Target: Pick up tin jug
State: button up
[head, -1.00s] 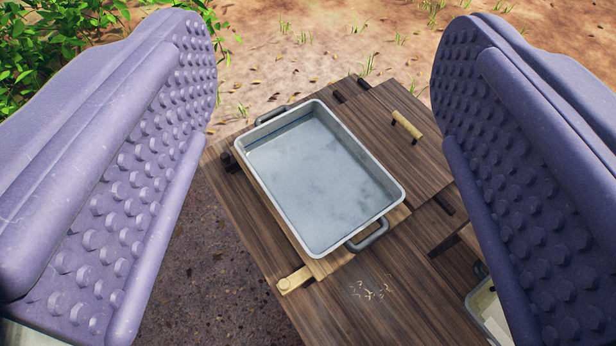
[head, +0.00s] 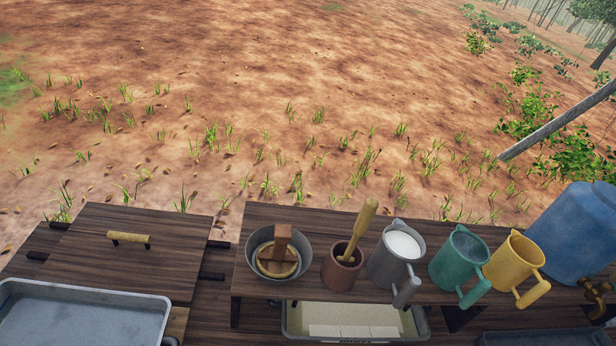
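The tin jug looks to be the grey jug (head: 384,270) on the raised wooden shelf (head: 335,226), right of the middle in the head view. It stands upright and holds white liquid near its rim. Its grey handle (head: 408,292) sticks out toward the near side. A brown mortar with a wooden pestle (head: 341,275) stands close on its left. A green jug (head: 456,262) stands on its right. My gripper is not in this view.
A yellow jug (head: 512,262) and a large blue barrel (head: 575,235) with a tap stand further right. A metal bowl (head: 262,243) sits left of the mortar. A grey tray (head: 80,312) is at lower left. A pale bin (head: 355,318) sits below the shelf. Bare ground lies beyond.

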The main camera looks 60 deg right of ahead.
aim_at(399, 248)
jog(key=z, duration=2.05)
